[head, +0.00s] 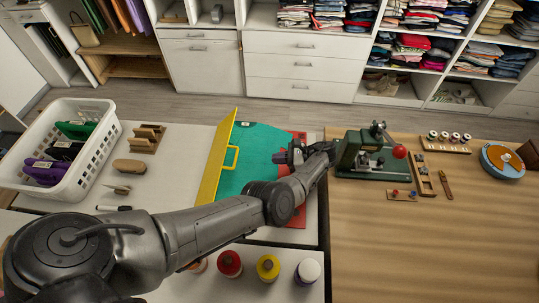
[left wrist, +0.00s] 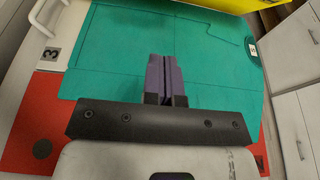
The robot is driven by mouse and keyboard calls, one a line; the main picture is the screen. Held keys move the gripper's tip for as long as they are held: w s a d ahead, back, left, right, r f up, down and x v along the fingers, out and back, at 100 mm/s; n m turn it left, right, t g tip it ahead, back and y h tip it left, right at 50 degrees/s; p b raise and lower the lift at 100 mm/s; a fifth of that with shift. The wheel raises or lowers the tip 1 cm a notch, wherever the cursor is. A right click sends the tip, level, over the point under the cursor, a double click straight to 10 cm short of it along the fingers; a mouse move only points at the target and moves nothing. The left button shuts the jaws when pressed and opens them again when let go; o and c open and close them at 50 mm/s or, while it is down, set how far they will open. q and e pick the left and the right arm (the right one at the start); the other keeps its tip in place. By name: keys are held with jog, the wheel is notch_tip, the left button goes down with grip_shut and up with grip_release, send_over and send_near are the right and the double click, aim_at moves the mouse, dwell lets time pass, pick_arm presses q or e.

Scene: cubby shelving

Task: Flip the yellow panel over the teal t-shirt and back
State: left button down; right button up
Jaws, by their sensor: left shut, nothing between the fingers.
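The yellow panel (head: 213,165) stands raised on edge, tilted, at the left side of the teal t-shirt, with its yellow handle (head: 236,157) facing right. Only a yellow strip of it (left wrist: 248,3) shows at the top of the left wrist view. The teal t-shirt (head: 258,145) lies flat on a red board (head: 297,215); it also fills much of the left wrist view (left wrist: 115,55). My left gripper (head: 281,157) is over the t-shirt's right part, right of the panel and apart from it. Its purple fingers (left wrist: 164,72) are shut and empty. My right gripper is not in view.
A green press (head: 362,158) with a red knob stands close right of my left gripper on the wooden table. A white basket (head: 95,150) and wooden blocks (head: 147,138) are at left. Several spools, including a red one (head: 229,263), stand in front of my left arm.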

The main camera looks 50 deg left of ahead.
pick_arm(q)
jog(key=p+x, duration=0.3)
jog(key=x, duration=0.5)
jog(key=shift+r, duration=0.2)
jog(key=shift+s+a+r+p, duration=0.5)
jog(key=shift+s+a+p, duration=0.25)
jog(key=shift+p, duration=0.1)
jog(key=shift+s+a+r+p, duration=0.3)
jog(key=shift+s+a+p, duration=0.25)
jog(key=shift+s, duration=0.1)
